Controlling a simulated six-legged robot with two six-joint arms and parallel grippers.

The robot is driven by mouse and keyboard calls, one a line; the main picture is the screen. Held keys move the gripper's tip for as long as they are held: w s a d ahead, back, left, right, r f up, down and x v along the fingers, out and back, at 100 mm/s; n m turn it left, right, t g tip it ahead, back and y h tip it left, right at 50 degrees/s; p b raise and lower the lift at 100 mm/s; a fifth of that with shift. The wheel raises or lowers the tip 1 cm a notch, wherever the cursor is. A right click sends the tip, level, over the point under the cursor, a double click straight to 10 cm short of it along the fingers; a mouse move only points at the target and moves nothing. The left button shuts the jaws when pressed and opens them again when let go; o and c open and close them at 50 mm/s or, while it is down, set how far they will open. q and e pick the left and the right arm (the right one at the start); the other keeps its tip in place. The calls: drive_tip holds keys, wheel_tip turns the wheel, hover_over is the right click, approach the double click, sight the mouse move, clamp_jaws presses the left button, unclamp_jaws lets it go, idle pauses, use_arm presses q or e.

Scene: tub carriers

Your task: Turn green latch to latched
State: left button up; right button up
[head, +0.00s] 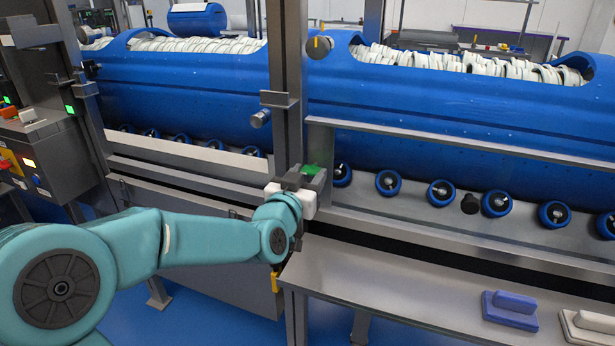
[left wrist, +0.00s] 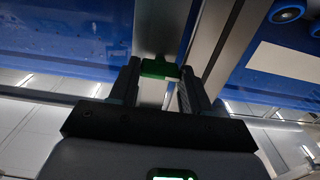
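The green latch (head: 310,170) is a small green piece at the steel post between the two blue tubs. My left gripper (head: 299,194) is at it in the head view, its fingers mostly hidden by its pale body and the wrist. In the left wrist view the green latch (left wrist: 160,68) lies between the two dark fingertips of my left gripper (left wrist: 160,75). It fills the gap and appears to touch both fingers. Whether the latch stands latched cannot be told from these views. My right gripper is not in view.
Two blue tubs (head: 430,105) filled with pale pieces lie behind rails. A steel post (head: 289,80) stands between them. A grey shelf (head: 400,300) at the front right carries a blue block (head: 510,309) and a white block (head: 590,325). A control box (head: 45,160) stands at the left.

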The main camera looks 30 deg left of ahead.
use_arm(q)
drive_tip(key=shift+m, duration=0.3)
drive_tip(key=m, duration=0.3)
drive_tip(key=shift+m, duration=0.3)
drive_tip(key=m, duration=0.4)
drive_tip(key=shift+m, duration=0.3)
drive_tip(key=m+p, duration=0.1)
drive_tip(key=m, duration=0.3)
drive_tip(key=shift+m, duration=0.3)
drive_tip(key=shift+m+p, duration=0.4)
drive_tip(key=shift+m, duration=1.8)
drive_tip(key=o, duration=1.1)
drive_tip(key=shift+c, duration=0.2)
